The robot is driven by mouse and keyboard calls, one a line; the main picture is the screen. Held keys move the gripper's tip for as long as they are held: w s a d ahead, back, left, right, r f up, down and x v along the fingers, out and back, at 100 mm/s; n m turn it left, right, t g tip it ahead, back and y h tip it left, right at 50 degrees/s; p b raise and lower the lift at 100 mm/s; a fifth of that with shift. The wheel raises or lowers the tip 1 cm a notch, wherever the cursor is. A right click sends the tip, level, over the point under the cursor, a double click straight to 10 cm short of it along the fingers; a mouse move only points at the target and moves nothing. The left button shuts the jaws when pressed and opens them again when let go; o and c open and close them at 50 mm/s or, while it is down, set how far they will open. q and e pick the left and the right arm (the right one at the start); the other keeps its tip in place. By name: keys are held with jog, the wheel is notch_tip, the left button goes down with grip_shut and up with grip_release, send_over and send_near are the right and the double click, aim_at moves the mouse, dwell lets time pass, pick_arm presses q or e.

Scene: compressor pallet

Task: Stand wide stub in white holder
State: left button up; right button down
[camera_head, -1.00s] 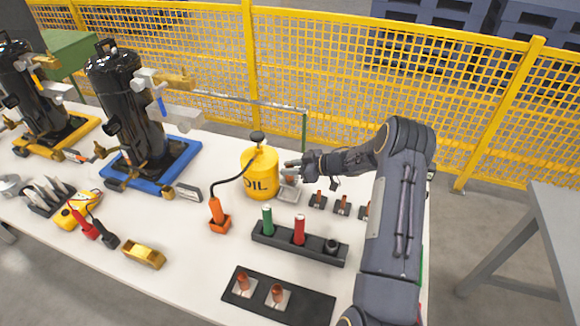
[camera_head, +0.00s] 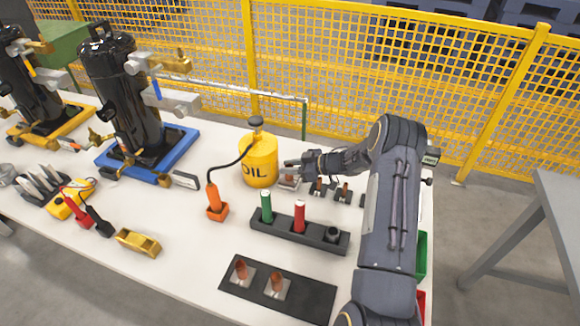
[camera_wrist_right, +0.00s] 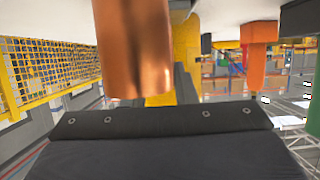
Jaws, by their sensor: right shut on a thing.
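My right gripper (camera_head: 289,165) is shut on a copper stub and is low over the table, just right of the yellow oil can. In the right wrist view the copper stub (camera_wrist_right: 136,50) is large and close, with a smooth round wall. A small pale holder (camera_head: 289,184) lies directly below the gripper. The fingers partly hide the stub and holder, so I cannot tell whether they touch. Several dark holders with copper stubs (camera_head: 319,187) stand just to the right. My left gripper is not in view.
The yellow oil can (camera_head: 261,165) stands close left of the gripper. A dark rack (camera_head: 285,230) with green and red cylinders is in front. Nearer is a black mat (camera_head: 310,300) with two copper stubs on plates. Black compressors (camera_head: 125,95) stand at left.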

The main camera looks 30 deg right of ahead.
jog(key=shift+f+b, duration=0.5)
jog(key=shift+f, duration=0.1)
jog(key=c, duration=1.1)
grip_release()
jog(key=shift+r, duration=0.1)
jog(key=shift+r, duration=0.3)
notch_tip(320, 180, up, 3)
jog(key=shift+s+f, duration=0.1)
jog(key=s+a+r, duration=0.2)
jog(key=s+r, duration=0.1)
jog(key=s, duration=0.1)
jog(key=s+a+r, duration=0.3)
jog(key=s, duration=0.1)
jog(key=s+a+r+b, duration=0.1)
jog(key=s+a+r, duration=0.1)
jog(key=s+r, duration=0.1)
jog(key=shift+s+a+r, duration=0.2)
jog(key=shift+s+r, duration=0.05)
jog(key=shift+s, duration=0.15)
